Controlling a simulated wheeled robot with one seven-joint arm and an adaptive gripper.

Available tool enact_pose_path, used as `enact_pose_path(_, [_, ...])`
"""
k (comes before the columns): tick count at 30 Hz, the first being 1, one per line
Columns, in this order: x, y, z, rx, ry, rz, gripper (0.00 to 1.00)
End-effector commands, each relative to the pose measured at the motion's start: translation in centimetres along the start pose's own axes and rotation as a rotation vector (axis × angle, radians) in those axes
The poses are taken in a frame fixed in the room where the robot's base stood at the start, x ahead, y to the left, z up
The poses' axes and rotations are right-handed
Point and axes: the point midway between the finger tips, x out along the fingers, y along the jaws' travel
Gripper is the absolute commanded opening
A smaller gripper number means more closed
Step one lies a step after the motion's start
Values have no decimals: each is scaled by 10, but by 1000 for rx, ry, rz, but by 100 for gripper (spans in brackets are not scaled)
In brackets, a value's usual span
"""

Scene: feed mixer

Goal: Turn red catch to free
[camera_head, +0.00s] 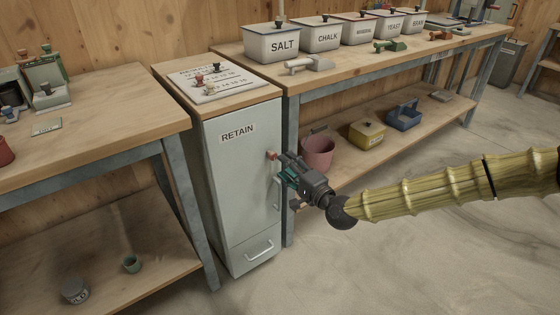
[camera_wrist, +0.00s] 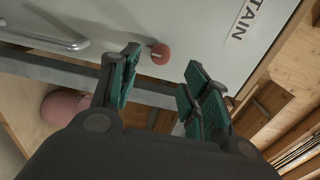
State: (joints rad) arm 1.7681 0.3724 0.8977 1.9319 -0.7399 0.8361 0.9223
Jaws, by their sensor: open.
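The red catch (camera_head: 271,155) is a small round knob on the upper right of the grey cabinet door marked RETAIN (camera_head: 238,165). In the wrist view the red catch (camera_wrist: 160,53) shows a small pale mark on its face and sits between and just beyond my fingertips. My gripper (camera_head: 284,168) is in front of the door at the catch's height. In the wrist view my gripper (camera_wrist: 160,70) is open, with green pads on either side of the catch. The pads look apart from it. I cannot tell the catch's exact turn position.
A vertical door handle (camera_head: 277,193) is partly behind my gripper, and a drawer handle (camera_head: 259,250) is lower down. Right of the cabinet is a bench (camera_head: 365,68) with a pink bucket (camera_head: 318,152) on its shelf. The floor in front is clear.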

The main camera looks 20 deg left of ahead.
Motion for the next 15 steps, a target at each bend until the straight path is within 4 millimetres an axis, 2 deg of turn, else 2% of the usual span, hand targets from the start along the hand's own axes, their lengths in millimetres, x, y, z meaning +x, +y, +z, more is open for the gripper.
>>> enact_pose_path(1, [-10, 0, -1, 1, 1, 1, 47])
enact_pose_path(6, [-37, 0, 0, 1, 1, 0, 47])
enact_pose_path(15, [-59, 0, -1, -1, 1, 0, 47])
